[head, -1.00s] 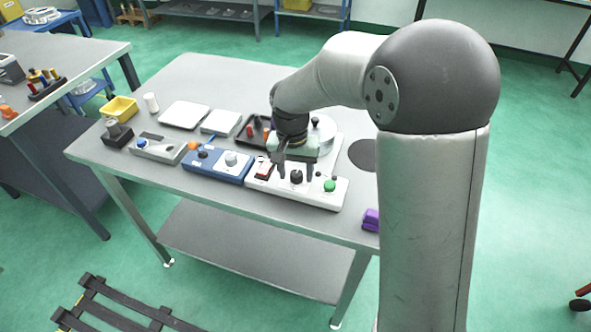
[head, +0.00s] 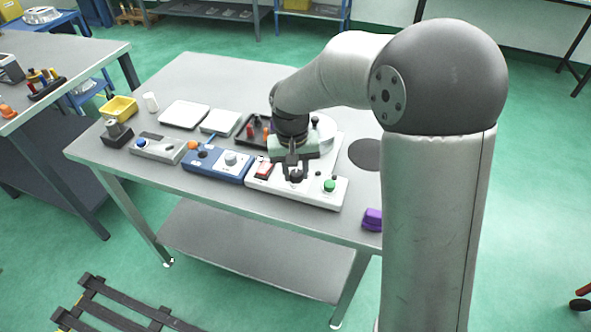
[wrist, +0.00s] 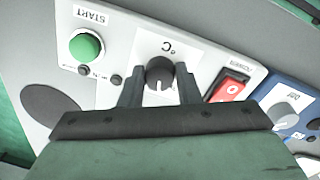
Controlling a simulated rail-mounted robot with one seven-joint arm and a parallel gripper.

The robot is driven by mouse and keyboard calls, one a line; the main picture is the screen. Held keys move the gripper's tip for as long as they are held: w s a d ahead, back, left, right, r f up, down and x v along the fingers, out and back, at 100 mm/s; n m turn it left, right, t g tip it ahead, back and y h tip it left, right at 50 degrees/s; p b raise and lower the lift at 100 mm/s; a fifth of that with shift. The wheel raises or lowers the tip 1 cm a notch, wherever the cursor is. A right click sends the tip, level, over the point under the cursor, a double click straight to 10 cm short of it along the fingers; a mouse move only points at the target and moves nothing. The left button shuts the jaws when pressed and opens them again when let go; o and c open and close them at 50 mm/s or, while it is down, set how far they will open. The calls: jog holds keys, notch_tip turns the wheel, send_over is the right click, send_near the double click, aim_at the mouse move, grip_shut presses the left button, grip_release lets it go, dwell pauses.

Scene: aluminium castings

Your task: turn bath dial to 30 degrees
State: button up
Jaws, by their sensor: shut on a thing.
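The bath dial (wrist: 160,70) is a black knob under a "°C" label on a white panel (wrist: 120,50). In the wrist view its white mark points toward the bottom of the picture. My gripper (wrist: 160,82) is shut on the dial, one finger on each side. In the head view my gripper (head: 297,168) reaches down onto the white control box (head: 325,194), and the dial (head: 297,175) shows just below the fingers, partly hidden.
On the same box are a green START button (head: 329,185) and a red power switch (head: 264,170). A blue box with a pale dial (head: 231,158) stands to the left. A purple block (head: 372,219) lies near the table edge. Trays stand behind.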

aim_at(294, 176)
jog(key=n, duration=0.6)
jog(key=shift+d, duration=0.1)
jog(key=shift+n, duration=0.3)
dwell(0.3)
jog(key=o, duration=1)
jog(key=shift+r, duration=0.1)
jog(key=r, duration=1.1)
jog(key=a+r, duration=0.1)
jog(key=r, duration=0.5)
jog(key=shift+s+r+p, duration=0.15)
jog(key=shift+s+p, duration=0.15)
jog(key=shift+d, duration=0.15)
jog(key=s+d+f+m, duration=0.2)
jog(key=s+d+f, duration=0.2)
jog(key=s, duration=0.3)
jog(key=s+d+f+m, duration=0.2)
jog(key=s+d+f, duration=0.2)
jog(key=s, duration=0.3)
jog(key=s+d+f+m, duration=0.3)
jog(key=s+d+f, duration=0.1)
jog(key=s, duration=0.3)
jog(key=shift+s+d+y, duration=0.4)
jog(key=shift+d, duration=0.3)
